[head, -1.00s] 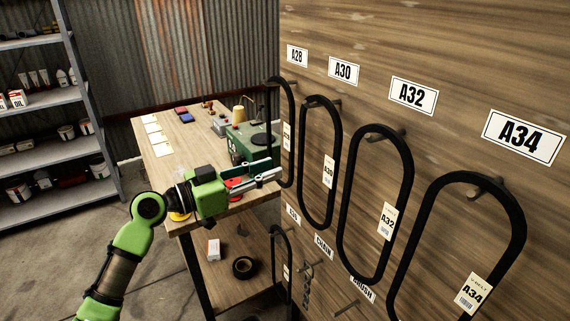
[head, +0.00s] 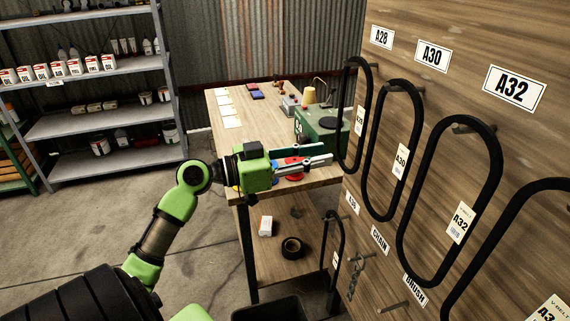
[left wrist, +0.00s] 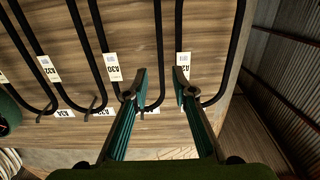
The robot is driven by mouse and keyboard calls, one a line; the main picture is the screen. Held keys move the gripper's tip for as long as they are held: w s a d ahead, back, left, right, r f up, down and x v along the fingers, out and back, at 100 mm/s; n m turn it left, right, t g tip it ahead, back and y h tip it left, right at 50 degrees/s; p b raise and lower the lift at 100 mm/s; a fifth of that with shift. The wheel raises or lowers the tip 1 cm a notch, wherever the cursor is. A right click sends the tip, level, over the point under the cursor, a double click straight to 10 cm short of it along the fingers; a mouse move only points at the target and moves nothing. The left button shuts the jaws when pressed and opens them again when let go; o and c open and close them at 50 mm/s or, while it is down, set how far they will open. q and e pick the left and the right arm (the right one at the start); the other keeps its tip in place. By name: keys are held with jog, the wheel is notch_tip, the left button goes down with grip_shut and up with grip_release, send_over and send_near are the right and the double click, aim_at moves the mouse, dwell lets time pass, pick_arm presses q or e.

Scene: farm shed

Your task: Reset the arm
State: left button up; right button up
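My left arm comes in from the lower left in the head view, green and bent at the elbow. Its left gripper (head: 331,156) points right, towards the wooden board (head: 420,130), in front of the workbench. In the left wrist view the left gripper (left wrist: 160,75) shows its two teal fingers apart with nothing held between them. Black V-belts hang on the board beyond the fingertips, among them the A30 belt (head: 419,128) and the A32 belt (head: 497,165). My right gripper is not in view.
The workbench (head: 250,140) holds a green machine (head: 322,133) and small items. A roll of black tape (head: 291,248) and a small white box (head: 266,226) lie on its lower shelf. A metal shelf (head: 120,125) stands back left. Floor at left is open.

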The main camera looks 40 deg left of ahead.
pick_arm(q)
jog(key=b+v, duration=0.3)
jog(key=v, duration=0.4)
jog(key=shift+s+a+b, duration=0.15)
jog(key=shift+s+b, duration=0.1)
jog(key=shift+b, duration=0.15)
dwell(0.3)
jog(key=shift+f, duration=0.1)
